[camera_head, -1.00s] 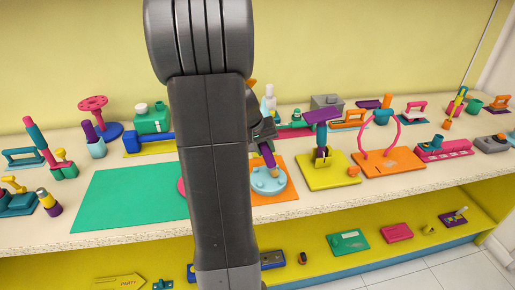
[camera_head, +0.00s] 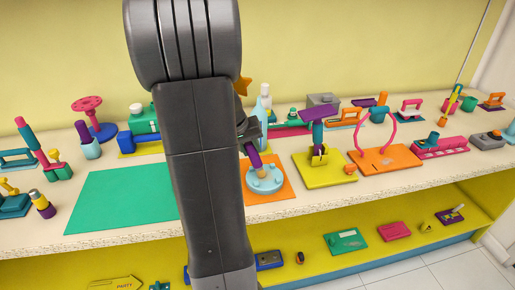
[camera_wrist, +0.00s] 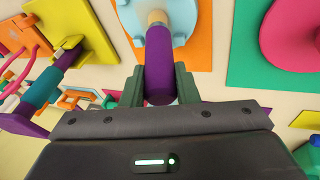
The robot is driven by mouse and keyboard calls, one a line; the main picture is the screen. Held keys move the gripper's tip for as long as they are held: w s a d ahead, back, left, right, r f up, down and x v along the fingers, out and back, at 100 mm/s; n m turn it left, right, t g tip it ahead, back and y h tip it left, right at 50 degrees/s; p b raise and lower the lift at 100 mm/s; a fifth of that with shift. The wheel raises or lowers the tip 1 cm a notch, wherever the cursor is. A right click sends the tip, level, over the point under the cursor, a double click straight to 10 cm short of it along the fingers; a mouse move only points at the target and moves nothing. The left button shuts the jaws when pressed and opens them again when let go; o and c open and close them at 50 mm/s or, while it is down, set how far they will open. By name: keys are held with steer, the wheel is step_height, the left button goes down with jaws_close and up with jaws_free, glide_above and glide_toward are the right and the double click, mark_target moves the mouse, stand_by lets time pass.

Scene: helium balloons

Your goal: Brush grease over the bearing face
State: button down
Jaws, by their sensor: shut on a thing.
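My gripper (camera_wrist: 160,84) is shut on the purple handle of a brush (camera_wrist: 158,70). The brush has a tan tip and also shows in the head view (camera_head: 253,157), tilted with its tip downward. The tip is over the light blue round bearing face (camera_head: 266,181), towards its left side in the head view. I cannot tell whether the tip touches the surface. The bearing face lies on an orange mat (camera_head: 284,191) and also shows in the wrist view (camera_wrist: 183,22). In the head view my arm covers the mat's left part and most of my gripper.
A yellow board (camera_head: 322,175) with an upright purple-and-teal tool stands close to the right. An orange board (camera_head: 390,161) with a pink loop is beyond it. More objects crowd the shelf's back.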

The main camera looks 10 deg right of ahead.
steer(key=shift+a, duration=0.85)
steer(key=shift+d, duration=2.5)
steer(key=shift+a+b, duration=0.45)
steer(key=shift+a, duration=0.8)
steer(key=shift+r, duration=0.1)
steer(key=shift+r+p, duration=0.4)
steer(key=shift+r, duration=0.1)
